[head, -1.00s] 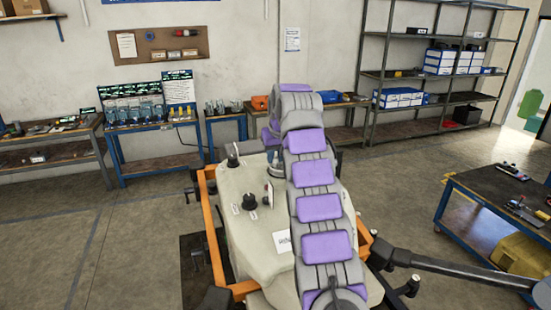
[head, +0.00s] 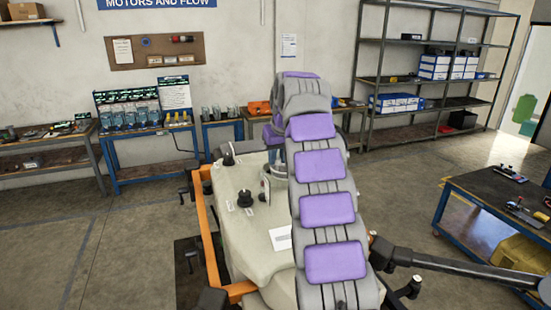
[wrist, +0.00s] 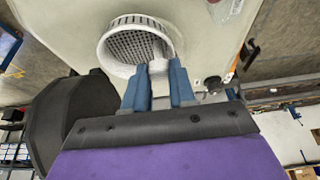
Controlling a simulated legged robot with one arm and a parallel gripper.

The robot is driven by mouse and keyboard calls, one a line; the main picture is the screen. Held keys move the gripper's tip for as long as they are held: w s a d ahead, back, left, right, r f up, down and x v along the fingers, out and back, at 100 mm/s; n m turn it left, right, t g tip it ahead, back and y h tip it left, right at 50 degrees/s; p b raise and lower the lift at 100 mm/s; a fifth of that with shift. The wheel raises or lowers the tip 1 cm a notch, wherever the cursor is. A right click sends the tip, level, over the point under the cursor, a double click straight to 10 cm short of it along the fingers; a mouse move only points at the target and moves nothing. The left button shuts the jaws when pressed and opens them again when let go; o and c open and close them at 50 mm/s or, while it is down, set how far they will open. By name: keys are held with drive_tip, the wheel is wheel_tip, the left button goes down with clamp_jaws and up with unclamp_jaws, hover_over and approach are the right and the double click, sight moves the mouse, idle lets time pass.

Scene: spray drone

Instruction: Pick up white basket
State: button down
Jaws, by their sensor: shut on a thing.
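The white basket (wrist: 131,48) shows in the wrist view as a round white rim with a perforated strainer inside. It is at the pale tank body, and I cannot tell whether it sits in the opening or is raised from it. My gripper (wrist: 159,70) has two blue fingers, shut on the edge or handle of the basket at its lower right. In the head view my purple and grey arm reaches over the cream spray drone tank (head: 240,215). My gripper and the basket are mostly hidden behind the arm there.
The drone has an orange frame (head: 205,230) and a dark arm (head: 450,262) reaching right. A dark-topped cart (head: 500,195) stands at the right. Workbenches (head: 150,130) and a metal shelf (head: 430,90) line the back wall. The floor at left is clear.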

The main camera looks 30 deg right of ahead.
drive_tip(key=s+a+b, duration=0.1)
drive_tip(key=s+a, duration=0.1)
drive_tip(key=s, duration=0.8)
drive_tip(key=shift+s+a+r, duration=0.2)
drive_tip(key=shift+a+r, duration=0.15)
drive_tip(key=shift+r, duration=0.1)
